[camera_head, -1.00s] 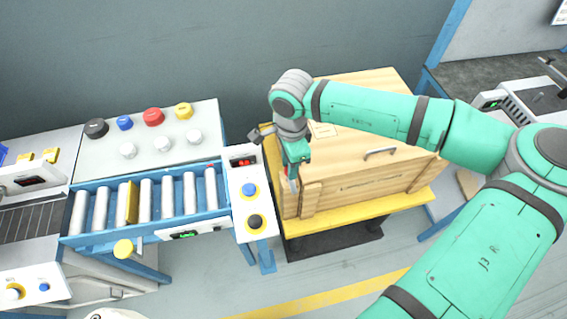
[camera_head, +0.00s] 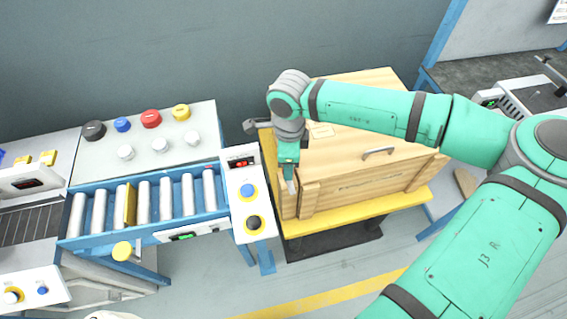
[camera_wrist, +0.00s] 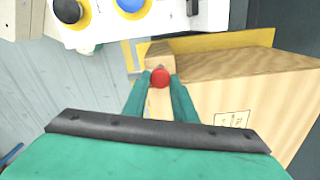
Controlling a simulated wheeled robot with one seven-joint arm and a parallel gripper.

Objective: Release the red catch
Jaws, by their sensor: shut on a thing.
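The red catch (camera_wrist: 160,77) shows as a round red knob in the wrist view, at the left end of the wooden crate (camera_wrist: 225,85). My gripper (camera_wrist: 160,84) has its two fingers on either side of the knob and is shut on it. In the head view my gripper (camera_head: 289,184) points down at the crate's (camera_head: 365,190) left front corner. There the catch is hidden behind my gripper. The crate's lid lies down, with a metal handle (camera_head: 380,151) on its front part.
The crate stands on a yellow platform (camera_head: 385,211). Close to its left is a white control panel (camera_head: 240,178) with a blue button (camera_head: 248,190) and a black button (camera_head: 253,222). A roller conveyor (camera_head: 165,200) lies farther left. The floor in front is clear.

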